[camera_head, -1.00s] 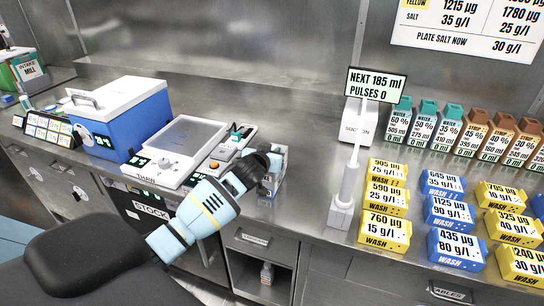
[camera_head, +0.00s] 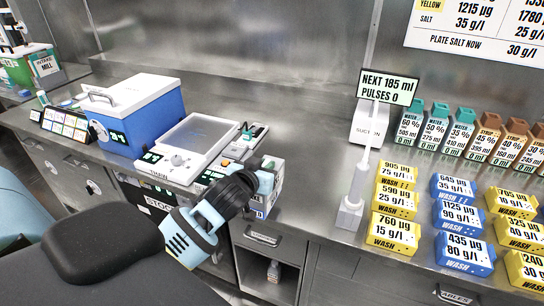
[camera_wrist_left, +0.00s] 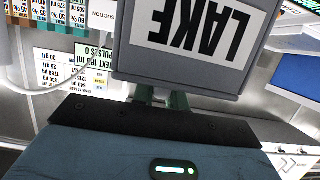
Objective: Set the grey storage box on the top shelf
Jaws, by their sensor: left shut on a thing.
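The grey storage box (camera_wrist_left: 235,73) fills the upper middle of the left wrist view. It has a white label with large black letters, of which "LAKE" shows upside down. My left gripper (camera_wrist_left: 161,98) is shut on it, with greenish fingers at the box's near edge. In the head view my left gripper (camera_head: 266,180) is by the counter's front edge, and the box (camera_head: 278,171) is mostly hidden behind it. I cannot pick out the top shelf. My right gripper is not in view.
A white balance-like device (camera_head: 187,150) and a blue box with white lid (camera_head: 147,115) stand left of the gripper. A white stand with a sign (camera_head: 350,215) stands to its right. Several yellow and blue wash blocks (camera_head: 463,252) lie further right. An open compartment (camera_head: 265,265) is below.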

